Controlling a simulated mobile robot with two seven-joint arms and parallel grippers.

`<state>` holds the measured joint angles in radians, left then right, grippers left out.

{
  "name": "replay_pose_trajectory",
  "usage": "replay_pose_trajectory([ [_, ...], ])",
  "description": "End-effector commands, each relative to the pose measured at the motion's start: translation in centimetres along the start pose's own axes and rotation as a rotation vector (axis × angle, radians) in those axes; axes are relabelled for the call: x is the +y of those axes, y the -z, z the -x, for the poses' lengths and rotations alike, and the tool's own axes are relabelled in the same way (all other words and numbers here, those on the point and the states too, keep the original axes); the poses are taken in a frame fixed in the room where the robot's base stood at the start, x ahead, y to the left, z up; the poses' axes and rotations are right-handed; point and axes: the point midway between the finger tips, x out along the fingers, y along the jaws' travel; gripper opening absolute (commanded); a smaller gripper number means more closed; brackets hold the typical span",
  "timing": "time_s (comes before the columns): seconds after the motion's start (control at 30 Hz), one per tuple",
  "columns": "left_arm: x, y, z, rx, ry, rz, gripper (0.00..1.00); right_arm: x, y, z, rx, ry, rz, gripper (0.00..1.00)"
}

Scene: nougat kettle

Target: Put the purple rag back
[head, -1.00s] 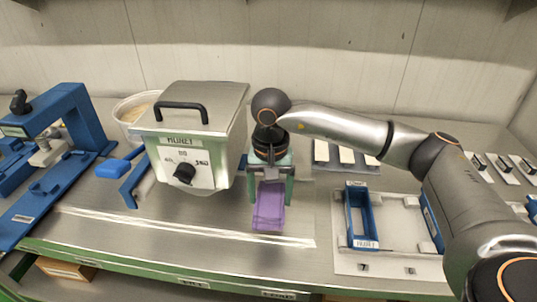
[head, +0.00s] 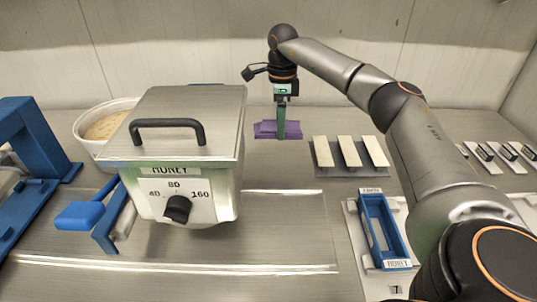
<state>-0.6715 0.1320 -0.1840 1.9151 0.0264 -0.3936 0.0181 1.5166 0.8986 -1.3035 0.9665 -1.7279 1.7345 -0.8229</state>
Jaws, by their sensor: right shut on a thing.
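The purple rag (head: 264,130) is at the back of the counter, right of the kettle and left of a grey plate with pale bars. My right gripper (head: 281,133) points down and is shut on the rag, with a green finger in front of it. I cannot tell whether the rag touches the counter. The kettle (head: 187,150) is a steel box with a black lid handle, a HONEY label and a dial marked 40, 80 and 160. My left gripper is not in view.
A grey plate with pale bars (head: 347,153) lies right of the rag. A blue frame (head: 384,230) labelled HONEY sits on a pale board in front. A white tub (head: 84,133) and a blue press (head: 30,150) stand left. The counter before the rag is clear.

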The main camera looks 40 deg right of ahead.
Motion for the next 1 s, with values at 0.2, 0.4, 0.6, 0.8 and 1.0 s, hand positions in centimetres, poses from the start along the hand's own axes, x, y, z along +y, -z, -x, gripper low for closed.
replay_pose_trajectory([
  [0.2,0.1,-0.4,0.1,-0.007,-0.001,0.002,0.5,0.0,0.2,-3.8,0.003,-0.004,-0.006,0.29],
  [0.4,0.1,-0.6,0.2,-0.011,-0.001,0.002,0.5,0.0,0.1,-6.1,0.001,-0.003,-0.004,0.29],
  [0.6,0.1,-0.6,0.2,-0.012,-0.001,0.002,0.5,0.1,0.1,-8.2,0.003,-0.004,-0.003,0.29],
  [0.8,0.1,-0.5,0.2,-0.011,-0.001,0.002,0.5,0.0,0.1,-10.0,0.0,-0.002,-0.003,0.29],
  [1.0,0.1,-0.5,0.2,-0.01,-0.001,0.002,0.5,0.0,0.1,-10.0,0.0,-0.001,-0.003,0.29],
])
